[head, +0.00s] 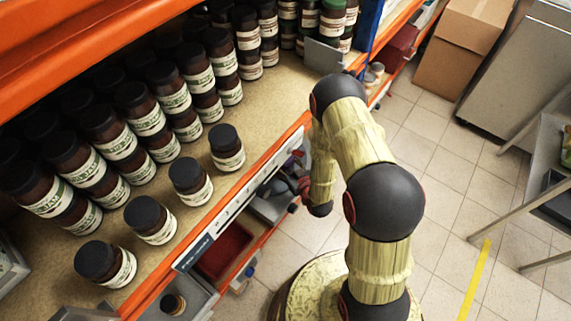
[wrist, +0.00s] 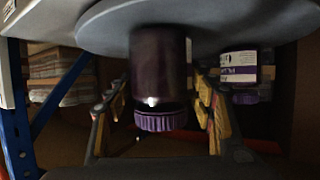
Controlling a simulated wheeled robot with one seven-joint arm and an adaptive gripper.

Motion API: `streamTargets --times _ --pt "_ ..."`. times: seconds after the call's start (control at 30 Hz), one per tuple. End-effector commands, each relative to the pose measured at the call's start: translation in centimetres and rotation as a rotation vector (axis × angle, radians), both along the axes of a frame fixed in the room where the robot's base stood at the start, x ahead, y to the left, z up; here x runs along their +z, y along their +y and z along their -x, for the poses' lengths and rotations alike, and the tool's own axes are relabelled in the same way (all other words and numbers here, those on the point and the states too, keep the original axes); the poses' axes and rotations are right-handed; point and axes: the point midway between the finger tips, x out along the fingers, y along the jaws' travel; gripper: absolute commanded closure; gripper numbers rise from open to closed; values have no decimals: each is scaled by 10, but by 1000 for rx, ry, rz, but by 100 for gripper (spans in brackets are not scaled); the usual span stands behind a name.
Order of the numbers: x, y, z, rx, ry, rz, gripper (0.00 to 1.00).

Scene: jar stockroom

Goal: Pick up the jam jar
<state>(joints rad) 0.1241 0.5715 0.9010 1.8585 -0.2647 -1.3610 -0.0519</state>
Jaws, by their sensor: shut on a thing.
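In the wrist view, which looks upside down, a dark jar (wrist: 158,70) with a ribbed purple lid (wrist: 161,122) stands between the fingers of my gripper (wrist: 160,108). The fingers are shut on this jar, one on each side. Its base meets a grey round plate (wrist: 230,25), and I see no clear gap there. The jar's label is mostly turned away, so I cannot read it. In the head view my arm reaches down beside the shelf front, and the gripper end is mostly hidden at the lower shelf level.
A second purple-lidded jar (wrist: 238,70) with a white and purple label is close on the right in the wrist view. A blue upright (wrist: 18,115) is at left. Many black-lidded brown jars (head: 146,122) fill the upper shelf (head: 262,105). A cardboard box (head: 465,45) stands on the floor.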

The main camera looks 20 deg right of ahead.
Motion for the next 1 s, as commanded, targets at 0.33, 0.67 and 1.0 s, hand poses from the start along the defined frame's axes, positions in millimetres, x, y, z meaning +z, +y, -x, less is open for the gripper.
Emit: streamTargets --times 0.33,0.67,1.0 --pt "7 0 -1 0 -4 0 100" --pt "51 -3 12 -1 -3 0 100" --pt "107 -14 77 -4 0 -1 100"
